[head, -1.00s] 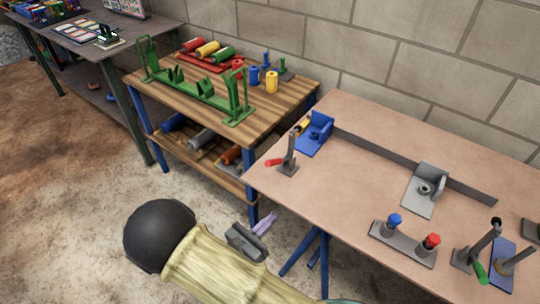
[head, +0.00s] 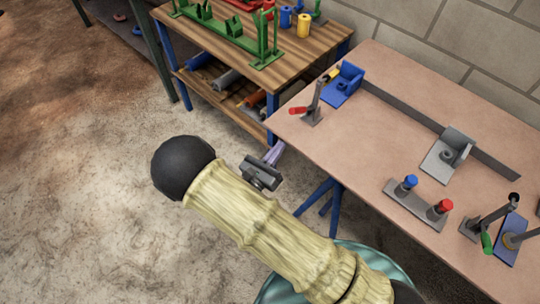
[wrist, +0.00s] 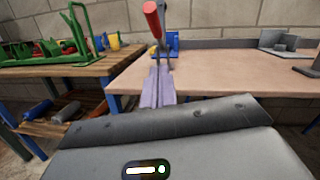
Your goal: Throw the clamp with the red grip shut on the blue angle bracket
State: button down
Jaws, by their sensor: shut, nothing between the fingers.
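The clamp with the red grip (head: 313,107) stands at the left end of the pink-tan table. The blue angle bracket (head: 342,85) sits just behind the clamp, against a grey rail. My gripper (head: 273,154) is shut and empty, off the table's left front corner and apart from the clamp.
A grey angle bracket (head: 448,152), a plate with blue and red knobs (head: 414,204) and a green-grip clamp (head: 488,225) stand to the right on the table. A wooden bench (head: 237,55) with green frames is at the left. A block wall is behind.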

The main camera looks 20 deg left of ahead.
jog(key=w+d+r, duration=0.1)
jog(key=w+r, duration=0.3)
jog(key=w, duration=0.3)
jog(key=shift+p, duration=0.4)
jog(key=shift+r, duration=0.15)
